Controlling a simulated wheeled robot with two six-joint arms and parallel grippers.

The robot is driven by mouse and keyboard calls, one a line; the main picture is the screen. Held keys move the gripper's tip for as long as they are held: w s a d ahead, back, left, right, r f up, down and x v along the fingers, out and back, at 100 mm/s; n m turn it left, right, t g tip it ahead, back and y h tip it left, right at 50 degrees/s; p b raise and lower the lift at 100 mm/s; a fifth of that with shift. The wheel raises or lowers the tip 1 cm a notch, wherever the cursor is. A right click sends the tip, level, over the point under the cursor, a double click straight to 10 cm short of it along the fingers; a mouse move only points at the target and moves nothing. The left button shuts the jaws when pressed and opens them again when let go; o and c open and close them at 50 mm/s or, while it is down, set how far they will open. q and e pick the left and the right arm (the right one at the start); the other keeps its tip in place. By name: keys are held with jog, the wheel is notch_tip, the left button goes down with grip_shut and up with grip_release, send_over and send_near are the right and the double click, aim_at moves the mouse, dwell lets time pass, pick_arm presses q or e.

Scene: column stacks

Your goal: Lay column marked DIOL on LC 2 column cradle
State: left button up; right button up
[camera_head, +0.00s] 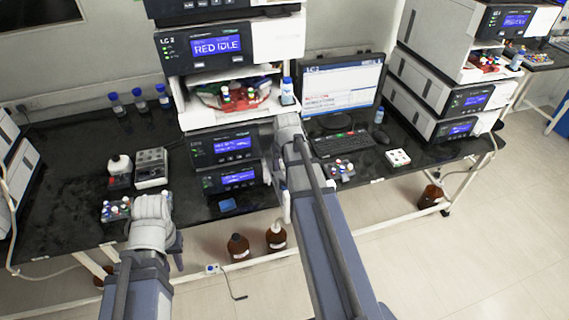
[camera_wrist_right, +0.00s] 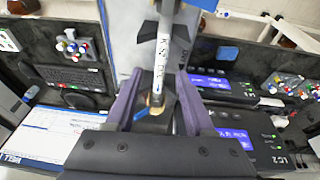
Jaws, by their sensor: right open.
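A slim white column (camera_wrist_right: 163,50) with dark lettering and a brass-coloured end shows in the right wrist view; I cannot read its mark surely. It lies along a grey panel, between black brackets that look like the cradle (camera_wrist_right: 147,32); whether it is seated I cannot tell. My right gripper (camera_wrist_right: 155,108) is open, its fingers on either side of the column's near end. In the head view my right arm reaches the right side of the LC 2 stack (camera_head: 230,147), hiding the jaws. A white rod-like piece (camera_head: 286,207) shows below. My left gripper (camera_head: 150,228) is over the bench's front edge, jaws hidden.
A monitor (camera_head: 340,85) and keyboard (camera_head: 342,144) stand right of the stack. Brown bottles (camera_head: 238,246) stand on the floor below. The bench left of the stack has bare room.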

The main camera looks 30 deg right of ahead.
jog(key=p+v, duration=0.5)
jog(key=v, duration=0.1)
jog(key=shift+r+p, duration=0.3)
jog(key=s+a+f+n+g+b, duration=0.1)
jog(key=s+a+f+b, duration=0.3)
jog(key=a, duration=0.6)
jog(key=s+a+f+n+g+b, duration=0.1)
jog(key=s+a+f+n+b, duration=0.2)
jog(key=a, duration=0.7)
jog(key=s+a+f+n+g+b, duration=0.1)
jog(key=s+a+f+n+b, duration=0.1)
jog(key=s+a+f+b, duration=0.3)
jog(key=s+a+f, duration=0.1)
jog(key=s+a, duration=0.1)
jog(key=a, duration=0.2)
jog(key=shift+s+a, duration=0.35)
jog(key=shift+a, duration=0.05)
jog(key=shift+f+b, duration=0.2)
jog(key=shift+b, duration=0.15)
